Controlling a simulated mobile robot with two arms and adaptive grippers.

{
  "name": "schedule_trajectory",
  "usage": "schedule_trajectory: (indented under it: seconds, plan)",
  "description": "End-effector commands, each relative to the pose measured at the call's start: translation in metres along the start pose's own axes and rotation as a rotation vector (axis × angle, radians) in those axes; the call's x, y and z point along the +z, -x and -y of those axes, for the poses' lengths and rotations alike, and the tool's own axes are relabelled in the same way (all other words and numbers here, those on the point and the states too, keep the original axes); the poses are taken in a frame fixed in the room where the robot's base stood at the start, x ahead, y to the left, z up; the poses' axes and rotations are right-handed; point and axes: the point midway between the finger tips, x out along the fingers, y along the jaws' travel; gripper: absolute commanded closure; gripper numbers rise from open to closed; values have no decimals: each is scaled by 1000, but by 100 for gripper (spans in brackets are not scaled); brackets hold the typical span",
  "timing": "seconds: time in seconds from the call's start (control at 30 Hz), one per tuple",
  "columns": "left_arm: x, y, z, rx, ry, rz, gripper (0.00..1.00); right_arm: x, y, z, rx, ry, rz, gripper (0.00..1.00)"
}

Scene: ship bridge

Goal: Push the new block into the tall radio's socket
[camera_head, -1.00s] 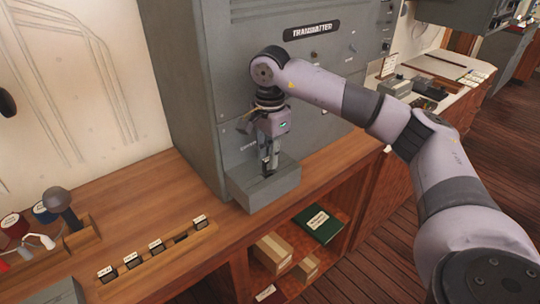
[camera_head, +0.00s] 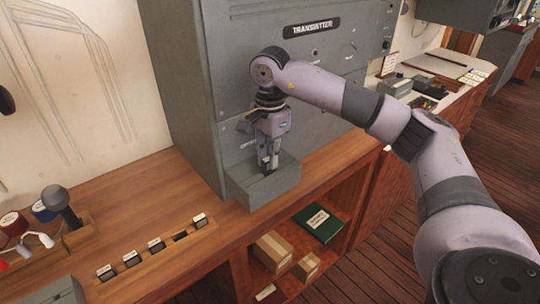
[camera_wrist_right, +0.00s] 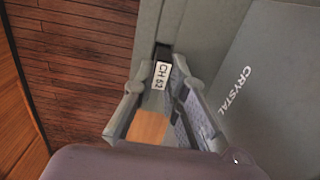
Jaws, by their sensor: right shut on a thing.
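The tall grey radio (camera_head: 225,50) is marked as a transmitter and stands on the wooden counter. A grey socket box (camera_head: 262,190) juts from its lower front; its top also shows in the wrist view (camera_wrist_right: 203,30), beside the word CRYSTAL. My right gripper (camera_head: 268,164) points down over this box. In the right wrist view its fingers (camera_wrist_right: 160,85) are shut on a small dark block (camera_wrist_right: 161,74) with a white CH 52 label. The block is at a dark slot in the box top. The fingers hide much of it, and I cannot tell how deep it sits. My left gripper is out of view.
A wooden rack (camera_head: 160,255) with several labelled blocks and one empty slot lies on the counter to the left. Reels and a round-topped knob (camera_head: 57,198) stand farther left. The shelf below holds cartons (camera_head: 272,250) and a green book (camera_head: 320,222).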

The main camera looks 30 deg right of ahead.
Motion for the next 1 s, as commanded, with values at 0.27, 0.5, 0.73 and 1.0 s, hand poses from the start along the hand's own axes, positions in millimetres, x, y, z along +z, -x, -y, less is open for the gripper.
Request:
schedule_trajectory:
  seconds: [0.27,0.5,0.73,1.0]
  plan:
    - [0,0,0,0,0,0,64,0,0,0,0,0,0,100]
    - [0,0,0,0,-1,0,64,0,0,0,0,0,0,100]
    - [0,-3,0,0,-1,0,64,0,-4,0,0,0,0,100]
    - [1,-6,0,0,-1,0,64,0,-7,0,0,0,0,100]
